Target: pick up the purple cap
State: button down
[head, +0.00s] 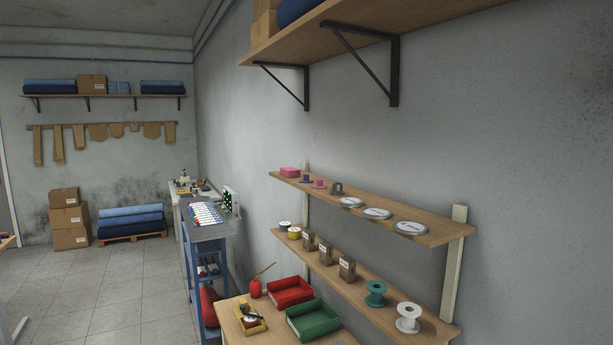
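A small purple item (307,179) with a wider base stands on the upper wall shelf (440,233), toward its far left end; it looks like the purple cap, but it is too small to be sure. A similar pink-magenta item (319,184) stands just right of it. A pink box (290,172) is to its left. My gripper is not in view.
Right along the upper shelf are a grey item (337,189) and several silver discs (376,213). The lower shelf holds spools (376,293) and small boxes (347,269). Below is a table with red (289,291) and green trays (313,320). Open tiled floor (110,285) lies left.

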aim_at(305, 179)
jog(key=i+j, duration=0.1)
jog(key=i, duration=0.25)
jog(key=i+j, duration=0.15)
jog(key=i, duration=0.25)
jog(key=i+j+u, duration=0.4)
jog(key=i, duration=0.35)
jog(key=i+u, duration=0.4)
jog(key=i, duration=0.4)
jog(key=i+z, duration=0.25)
jog(key=i, duration=0.2)
jog(key=i+j+z, duration=0.25)
jog(key=i, duration=0.15)
jog(key=i+j+z, duration=0.25)
jog(key=i, duration=0.2)
jog(key=l, duration=0.1)
